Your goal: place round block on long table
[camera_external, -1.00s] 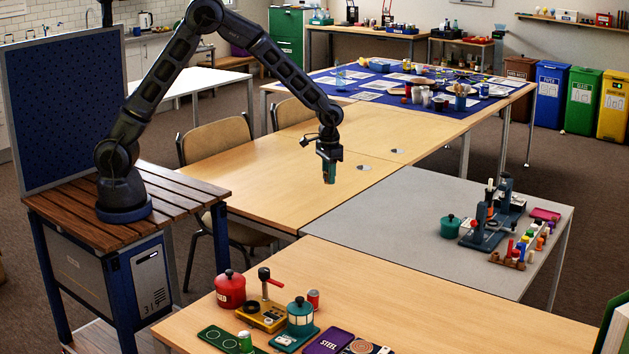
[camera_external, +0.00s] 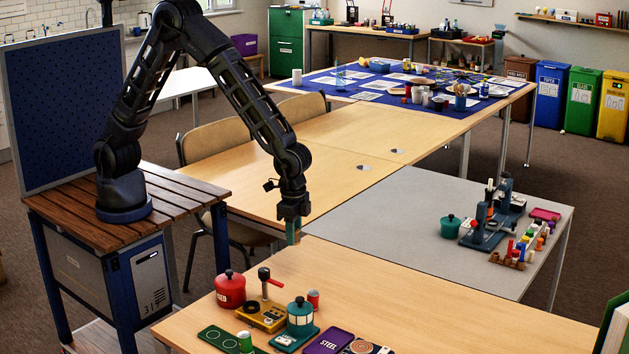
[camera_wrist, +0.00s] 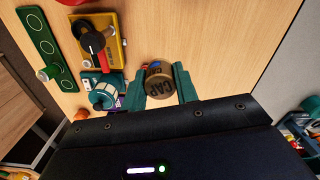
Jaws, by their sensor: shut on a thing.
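My gripper (camera_external: 293,232) points down and is shut on a round block (camera_wrist: 160,84), a brownish cylinder with dark letters CAP on its end. In the wrist view, the two teal fingers (camera_wrist: 160,88) grip it from both sides. In the external view the block is too small to make out at the fingertips. The gripper hangs by the far edge of the long wooden front table (camera_external: 420,300). The wrist view shows this wood (camera_wrist: 225,50) beyond the block; the height above it is hard to tell.
On the front table's left part stand a red pot (camera_external: 230,290), a yellow device with a lever (camera_external: 262,314), a teal lantern-like device (camera_external: 300,318), a green tray (camera_external: 225,340) and a purple tray (camera_external: 328,341). A grey table (camera_external: 400,220) adjoins behind. The front table's right half is bare.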

